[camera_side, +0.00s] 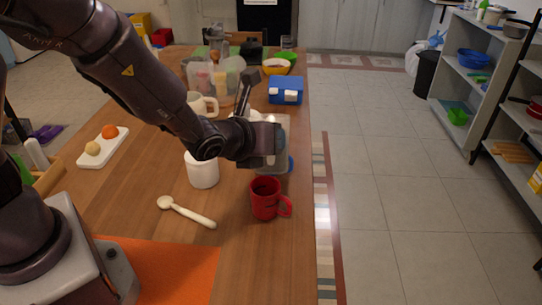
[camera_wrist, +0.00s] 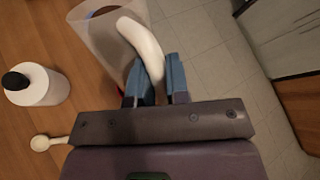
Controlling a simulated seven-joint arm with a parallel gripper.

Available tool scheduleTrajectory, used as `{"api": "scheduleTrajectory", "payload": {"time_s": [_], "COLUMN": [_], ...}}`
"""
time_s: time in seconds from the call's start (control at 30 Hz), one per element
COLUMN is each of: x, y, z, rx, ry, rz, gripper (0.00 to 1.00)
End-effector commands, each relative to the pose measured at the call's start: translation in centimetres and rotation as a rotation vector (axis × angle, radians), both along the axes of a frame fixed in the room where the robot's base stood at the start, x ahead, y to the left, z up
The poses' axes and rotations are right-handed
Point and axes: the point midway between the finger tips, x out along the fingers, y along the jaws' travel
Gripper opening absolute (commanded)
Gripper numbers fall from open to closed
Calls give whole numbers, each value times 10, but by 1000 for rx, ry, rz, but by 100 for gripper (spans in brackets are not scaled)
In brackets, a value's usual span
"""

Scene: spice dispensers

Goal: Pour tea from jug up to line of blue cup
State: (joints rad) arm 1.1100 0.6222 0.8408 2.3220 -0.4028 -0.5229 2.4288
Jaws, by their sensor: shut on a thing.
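My gripper (camera_wrist: 155,78) is shut on the curved white handle of a translucent jug (camera_wrist: 98,38) in the wrist view. The jug lies beyond and left of the blue fingers. In the side view my gripper (camera_side: 268,148) is near the table's right edge, behind a red mug (camera_side: 265,200), with part of the pale jug (camera_side: 284,124) showing around it. I cannot tell the tea level. A small blue patch (camera_side: 290,163) shows beside my gripper; I cannot tell whether it is the blue cup or a finger. No blue cup shows clearly.
A white canister (camera_side: 202,170) and a pale spoon (camera_side: 187,212) are left of the red mug. A blue box (camera_side: 286,90), a cream mug (camera_side: 205,104) and a yellow bowl (camera_side: 276,66) stand farther back. The front-right tabletop is clear.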

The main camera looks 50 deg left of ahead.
Motion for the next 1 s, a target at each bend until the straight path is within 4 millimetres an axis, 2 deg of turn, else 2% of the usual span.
{"api": "scheduleTrajectory", "payload": {"time_s": [1.0], "x": [6], "y": [6], "z": [4], "rx": [-69], "ry": [52], "rz": [-3], "gripper": [0]}}
